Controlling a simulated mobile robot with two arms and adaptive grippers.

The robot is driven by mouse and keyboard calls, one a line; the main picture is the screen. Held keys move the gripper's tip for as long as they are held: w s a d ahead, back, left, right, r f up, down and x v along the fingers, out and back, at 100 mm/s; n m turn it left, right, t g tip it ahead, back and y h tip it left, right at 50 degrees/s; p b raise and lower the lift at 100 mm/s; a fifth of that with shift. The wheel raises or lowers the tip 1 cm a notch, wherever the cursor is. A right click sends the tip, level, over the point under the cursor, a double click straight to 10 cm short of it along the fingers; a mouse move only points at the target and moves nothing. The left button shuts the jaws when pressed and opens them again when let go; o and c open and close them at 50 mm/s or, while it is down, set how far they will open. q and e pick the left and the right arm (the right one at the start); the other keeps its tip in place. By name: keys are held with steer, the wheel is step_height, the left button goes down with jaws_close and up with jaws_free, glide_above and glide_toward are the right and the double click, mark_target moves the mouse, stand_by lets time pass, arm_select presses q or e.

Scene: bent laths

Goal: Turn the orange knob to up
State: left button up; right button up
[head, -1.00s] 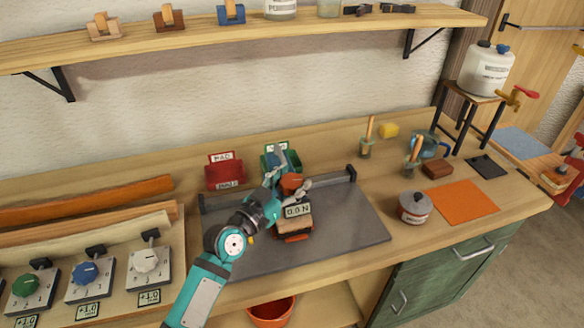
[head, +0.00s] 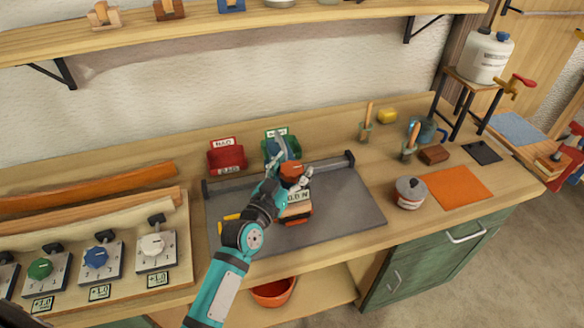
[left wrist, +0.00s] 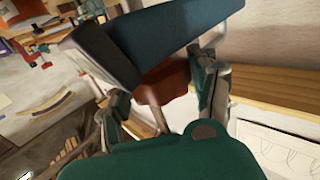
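The knob panel (head: 186,264) is at the lower left of the head view. It carries a green knob (head: 40,268), a blue knob (head: 96,257) and a white knob (head: 152,244). Another unit is cut off at the left edge; I see no orange knob on the visible part. My left gripper (head: 291,163) is over the grey plate at the middle, its fingers apart. An orange-brown piece (left wrist: 165,80) shows between the fingers in the left wrist view, under a dark blue slab; I cannot tell whether the fingers touch it. My right gripper is not in view.
A lidded pot (head: 410,193) and an orange mat (head: 456,187) are to the right. Bent laths (head: 90,192) lie behind the knobs. A shelf runs above.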

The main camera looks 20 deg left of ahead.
arm_select(q)
steer(key=shift+s, duration=0.1)
steer(key=s+a, duration=0.2)
steer(key=s, duration=0.9)
steer(key=shift+s, duration=0.35)
